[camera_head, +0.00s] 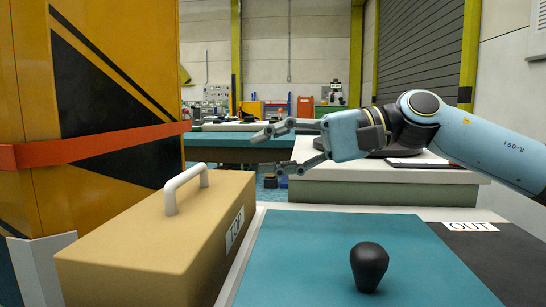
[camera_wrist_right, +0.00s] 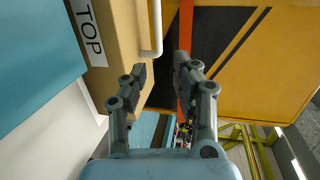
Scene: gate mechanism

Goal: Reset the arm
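My right arm (camera_head: 480,145) reaches in from the right in the head view, pale blue with a dark joint. My right gripper (camera_head: 272,152) points left, its two grey fingers apart and empty, in the air above and beyond the teal mat. In the right wrist view the right gripper (camera_wrist_right: 160,66) is also open, with nothing between its fingers. The white handle of the tan box shows just beyond the fingers there, and an orange-red band passes behind them. My left arm and gripper are not in view.
A tan box (camera_head: 140,240) labelled TOP, with a white handle (camera_head: 186,187), stands at left. A black knob (camera_head: 369,266) stands on the teal mat (camera_head: 300,250). A black area marked OUT (camera_head: 470,227) lies at right. A yellow-black panel (camera_head: 110,80) with an orange-red band rises at left.

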